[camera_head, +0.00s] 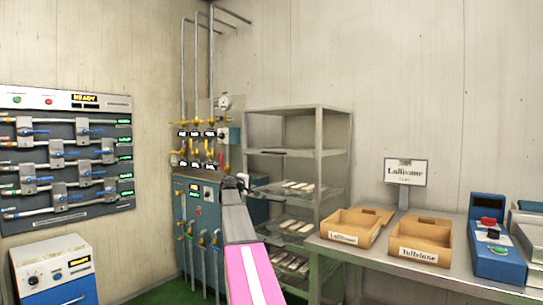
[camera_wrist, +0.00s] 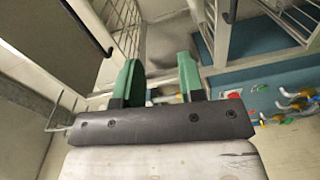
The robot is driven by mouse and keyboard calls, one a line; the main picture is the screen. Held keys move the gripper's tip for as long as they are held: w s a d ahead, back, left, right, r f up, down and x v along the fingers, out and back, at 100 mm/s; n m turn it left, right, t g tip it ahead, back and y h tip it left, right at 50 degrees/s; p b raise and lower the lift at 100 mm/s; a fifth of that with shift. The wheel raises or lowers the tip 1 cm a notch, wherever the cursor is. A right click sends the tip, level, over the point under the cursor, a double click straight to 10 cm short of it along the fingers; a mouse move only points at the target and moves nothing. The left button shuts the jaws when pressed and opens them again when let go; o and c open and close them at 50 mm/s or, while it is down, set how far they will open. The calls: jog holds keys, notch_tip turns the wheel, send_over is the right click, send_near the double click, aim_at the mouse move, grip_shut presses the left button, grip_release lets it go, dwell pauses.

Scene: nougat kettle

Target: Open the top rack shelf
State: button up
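A grey metal rack (camera_head: 333,160) stands against the back wall, right of the blue-green cabinet. Its upper shelf (camera_head: 284,152) looks bare. A wire shelf (camera_head: 300,192) below it holds pale bars, and lower shelves hold more. My gripper (camera_head: 243,180) is in front of the rack's left side in the head view, and its fingertips are hard to make out there. In the wrist view my gripper (camera_wrist: 159,64) shows two green fingers spread apart with nothing visible held between them. Rack posts and wire shelving (camera_wrist: 120,28) show beyond the fingers. I cannot tell whether they touch anything.
A blue-green cabinet (camera_head: 196,215) with pipes and yellow valves stands just left of the rack. A metal table (camera_head: 385,258) at right bears two cardboard boxes (camera_head: 419,240), a sign (camera_head: 405,172) and a blue device (camera_head: 497,240). A valve panel (camera_head: 62,160) hangs at left.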

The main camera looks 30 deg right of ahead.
aim_at(271, 153)
jog(key=w+d+r+h, duration=0.1)
jog(key=d+r+h, duration=0.3)
jog(key=r, duration=0.8)
jog(key=shift+n+t+y, duration=0.3)
jog(key=shift+n+y, duration=0.1)
jog(key=shift+y, duration=0.3)
jog(key=x, duration=1.1)
jog(key=shift+d+f, duration=0.25)
jog(key=shift+f, duration=0.05)
grip_shut()
